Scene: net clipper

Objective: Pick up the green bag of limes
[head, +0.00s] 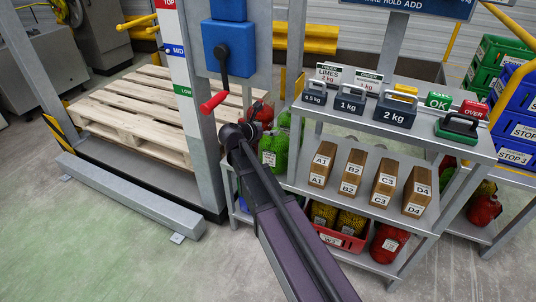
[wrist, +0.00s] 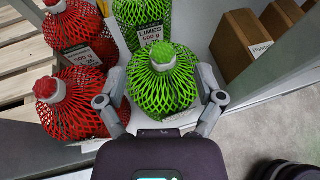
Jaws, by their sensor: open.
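A green net bag of limes (wrist: 162,84) with a white tied top stands upright in the middle of the wrist view. My gripper (wrist: 160,92) is open, with one finger on each side of this bag; I cannot tell whether the fingers touch it. A second green bag (wrist: 141,14) stands right behind it, by a label reading LIMES 500 g (wrist: 149,35). In the head view a green bag (head: 273,152) shows on the shelf just right of my gripper (head: 236,131), and my arm hides part of that area.
Red net bags (wrist: 72,106) stand close on the left in the wrist view, one behind another. Brown boxes (wrist: 240,42) stand to the right beyond a clear strip of shelf. In the head view, a blue crank unit with a red handle (head: 213,103) hangs near my gripper.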

